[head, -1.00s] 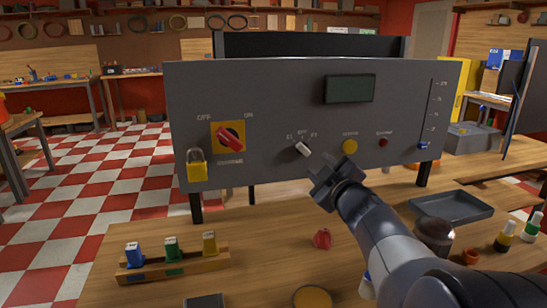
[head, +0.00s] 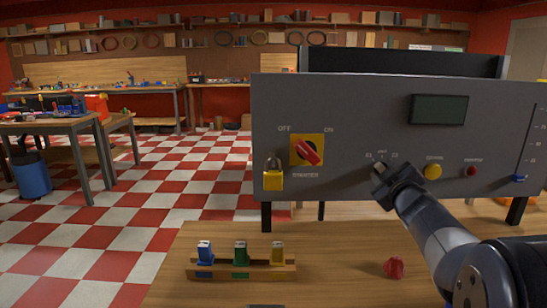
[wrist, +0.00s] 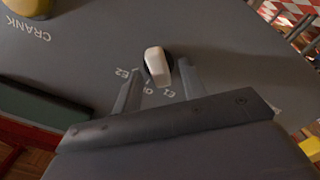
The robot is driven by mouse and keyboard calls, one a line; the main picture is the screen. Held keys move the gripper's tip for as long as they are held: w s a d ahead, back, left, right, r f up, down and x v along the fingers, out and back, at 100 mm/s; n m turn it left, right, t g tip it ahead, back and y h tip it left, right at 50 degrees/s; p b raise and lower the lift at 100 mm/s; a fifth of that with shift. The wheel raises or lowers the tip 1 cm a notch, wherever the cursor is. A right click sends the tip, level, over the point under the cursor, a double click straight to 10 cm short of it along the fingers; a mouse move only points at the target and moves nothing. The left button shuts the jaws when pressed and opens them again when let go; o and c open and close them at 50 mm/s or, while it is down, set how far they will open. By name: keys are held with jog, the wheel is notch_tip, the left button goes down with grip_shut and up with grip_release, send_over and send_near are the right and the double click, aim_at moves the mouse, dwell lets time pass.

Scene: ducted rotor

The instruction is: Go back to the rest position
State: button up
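My gripper (head: 384,178) is at the front of the grey control panel (head: 350,110), at the small selector knob. In the wrist view my gripper (wrist: 160,88) is open, its two fingers apart. The white selector knob (wrist: 157,65) shows between and just beyond the fingertips; I cannot tell whether they touch it. Its marks E2 and E1 lie on either side. In the head view my gripper covers most of this knob. Nothing is held.
The panel carries a red rotary switch (head: 308,150), a yellow padlock (head: 273,180), a yellow button (head: 433,171), a red button (head: 472,170) and a display (head: 438,109). A wooden rack (head: 225,272) with coloured blocks and a red knob (head: 394,267) are on the bench.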

jog(key=s+p, duration=0.1)
jog(key=s, duration=1)
jog(key=w+m, duration=0.1)
jog(key=w, duration=0.4)
jog(key=w+m, duration=0.1)
jog(key=w, duration=0.5)
jog(key=shift+r+m, duration=0.15)
jog(key=shift+m, duration=0.15)
jog(key=s+m+p, duration=0.2)
jog(key=s+m, duration=0.4)
jog(key=s, duration=0.4)
jog(key=shift+s+d, duration=0.15)
jog(key=shift+s, duration=0.25)
jog(key=shift+f, duration=0.2)
